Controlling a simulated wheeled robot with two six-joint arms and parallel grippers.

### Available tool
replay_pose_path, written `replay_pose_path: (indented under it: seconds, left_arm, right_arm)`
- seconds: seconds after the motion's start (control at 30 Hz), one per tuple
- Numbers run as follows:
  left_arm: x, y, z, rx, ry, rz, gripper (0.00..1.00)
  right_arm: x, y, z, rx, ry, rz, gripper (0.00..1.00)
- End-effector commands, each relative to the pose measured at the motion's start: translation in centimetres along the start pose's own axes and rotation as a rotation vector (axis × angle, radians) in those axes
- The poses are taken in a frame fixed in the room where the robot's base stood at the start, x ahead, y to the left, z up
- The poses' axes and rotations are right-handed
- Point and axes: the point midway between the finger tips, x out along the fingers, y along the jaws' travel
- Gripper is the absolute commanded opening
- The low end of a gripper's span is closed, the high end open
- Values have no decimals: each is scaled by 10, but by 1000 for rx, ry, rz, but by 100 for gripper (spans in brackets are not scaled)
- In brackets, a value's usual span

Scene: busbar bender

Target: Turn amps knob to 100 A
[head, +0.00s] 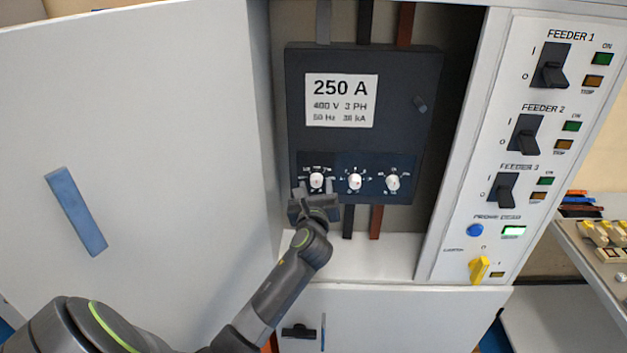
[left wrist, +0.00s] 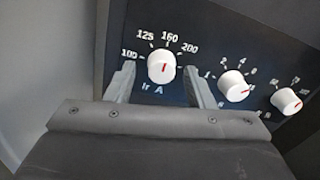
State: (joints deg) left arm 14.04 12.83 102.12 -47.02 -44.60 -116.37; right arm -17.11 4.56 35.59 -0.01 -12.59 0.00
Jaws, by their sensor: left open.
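The amps knob (head: 316,180), a white round knob on the dark breaker's lower panel, is the leftmost of three. In the left wrist view the knob (left wrist: 161,67) is marked "Ir A", with 100, 125, 160 and 200 around it. Its red mark is nearly vertical; which end is the pointer is hard to tell. My left gripper (head: 315,191) is open, just below and in front of this knob. In the left wrist view its fingers stand on either side of the knob, with visible gaps. My right gripper is out of view.
Two more white knobs, a middle one (head: 355,181) and a right one (head: 392,182), sit close by. The open cabinet door (head: 140,130) stands left. The feeder panel (head: 535,90) with switches and a yellow handle (head: 479,269) is right.

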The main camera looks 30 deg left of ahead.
Motion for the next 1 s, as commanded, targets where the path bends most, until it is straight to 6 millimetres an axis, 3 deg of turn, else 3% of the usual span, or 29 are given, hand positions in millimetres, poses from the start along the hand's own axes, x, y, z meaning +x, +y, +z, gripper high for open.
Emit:
replay_pose_path:
  seconds: [0.43,0.77,1.0]
  left_arm:
    - [-2,-2,0,0,0,1,47]
    - [-2,-2,0,0,0,1,4]
    - [-2,-2,0,-19,0,1,4]
  right_arm:
    - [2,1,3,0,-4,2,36]
    - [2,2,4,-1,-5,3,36]
    - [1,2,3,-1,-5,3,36]
